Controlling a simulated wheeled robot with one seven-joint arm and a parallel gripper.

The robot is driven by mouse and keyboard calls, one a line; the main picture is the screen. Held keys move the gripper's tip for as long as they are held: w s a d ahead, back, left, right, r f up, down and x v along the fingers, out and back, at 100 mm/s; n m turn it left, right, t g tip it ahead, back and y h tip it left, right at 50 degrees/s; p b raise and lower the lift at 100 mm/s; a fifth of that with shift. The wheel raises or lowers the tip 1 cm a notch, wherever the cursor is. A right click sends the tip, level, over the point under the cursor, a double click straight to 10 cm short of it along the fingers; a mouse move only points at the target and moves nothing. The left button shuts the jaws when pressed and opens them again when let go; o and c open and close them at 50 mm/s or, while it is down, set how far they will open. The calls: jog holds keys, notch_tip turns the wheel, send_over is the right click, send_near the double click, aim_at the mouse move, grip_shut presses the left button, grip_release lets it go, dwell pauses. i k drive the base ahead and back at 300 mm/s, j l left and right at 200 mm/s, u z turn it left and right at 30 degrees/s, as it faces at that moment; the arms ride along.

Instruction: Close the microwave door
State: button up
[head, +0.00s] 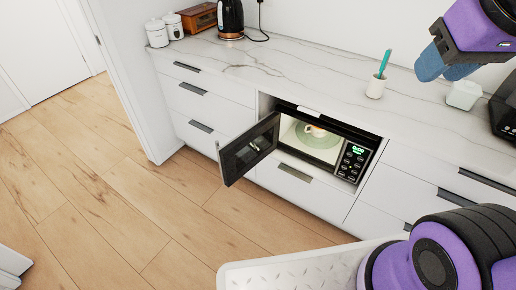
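The microwave (353,160) is built into the white cabinet under the marble counter. Its dark door (249,149) stands open, swung out to the left on its left side. A cup (314,131) sits on the round plate inside the lit cavity. The control panel with a green display is on the right. My gripper (430,66) is at the upper right, above the counter and well apart from the door.
White drawers with dark handles flank the microwave. On the counter are two white canisters (157,33), a wooden box (199,16), a black kettle (230,18), a white cup with a teal brush (376,87) and a small white container (464,95). The wooden floor (130,205) before the door is clear.

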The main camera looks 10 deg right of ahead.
aim_at(240, 156)
jog(key=j+z, duration=0.1)
jog(key=z, duration=0.35)
jog(key=i+j+z, duration=0.1)
jog(key=z, duration=0.35)
jog(key=j+z, duration=0.1)
jog(key=z, duration=0.35)
jog(key=i+j, duration=0.1)
jog(key=j, duration=0.6)
jog(key=i+j, duration=0.1)
jog(key=j, duration=0.65)
jog(key=i+j, duration=0.1)
jog(key=j, duration=0.6)
jog(key=i+j, duration=0.1)
jog(key=j, duration=0.6)
jog(key=i+j, duration=0.1)
jog(key=j, duration=0.65)
jog(key=k+j, duration=0.2)
jog(key=k, duration=0.25)
jog(key=k+j, duration=0.15)
jog(key=k, duration=0.3)
